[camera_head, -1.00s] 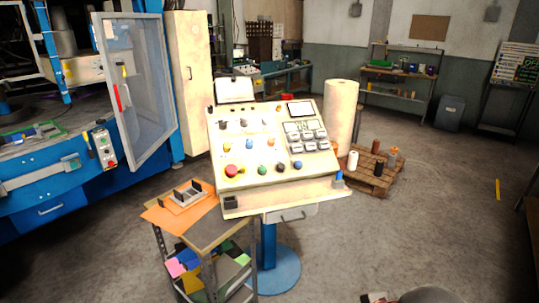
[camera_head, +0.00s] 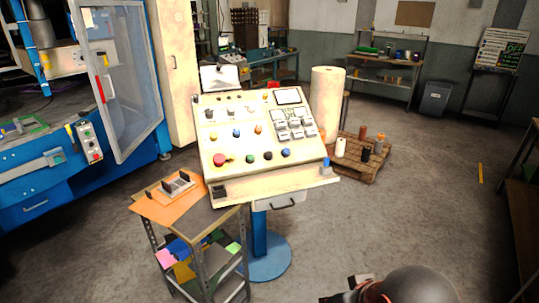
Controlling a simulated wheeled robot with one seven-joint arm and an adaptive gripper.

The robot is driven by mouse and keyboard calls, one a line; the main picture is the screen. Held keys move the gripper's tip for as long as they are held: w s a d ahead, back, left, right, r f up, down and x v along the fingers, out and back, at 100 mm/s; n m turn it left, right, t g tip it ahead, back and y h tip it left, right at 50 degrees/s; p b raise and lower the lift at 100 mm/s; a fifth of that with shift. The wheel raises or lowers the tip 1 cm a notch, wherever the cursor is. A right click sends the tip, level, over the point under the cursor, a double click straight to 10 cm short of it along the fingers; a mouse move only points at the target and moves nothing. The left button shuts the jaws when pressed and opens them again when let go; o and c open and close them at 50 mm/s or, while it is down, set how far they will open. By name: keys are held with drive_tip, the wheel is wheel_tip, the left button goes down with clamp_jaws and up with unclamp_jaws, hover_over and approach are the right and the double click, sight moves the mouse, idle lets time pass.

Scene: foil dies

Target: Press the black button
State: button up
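The black button (camera_head: 267,156) is a small dark round knob in the lowest row of the sloped cream control panel (camera_head: 215,180). It stands between a green button (camera_head: 250,158) and a blue button (camera_head: 285,153), with a large red button (camera_head: 218,159) at the row's left end. Nothing covers it. My gripper (camera_head: 345,294) shows only in part at the bottom edge, beside the dark rounded part of my arm. It is well below and to the right of the panel, apart from it. Its fingers are too cut off to tell open from shut.
A small cart (camera_head: 215,220) with an orange sheet stands at the panel's front left. A blue machine with an open clear door (camera_head: 125,90) is at left. A white roll (camera_head: 325,100) and a pallet (camera_head: 355,170) stand behind at right. The floor at right is clear.

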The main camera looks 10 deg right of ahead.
drive_tip(key=c, duration=0.6)
clamp_jaws()
idle(0.8)
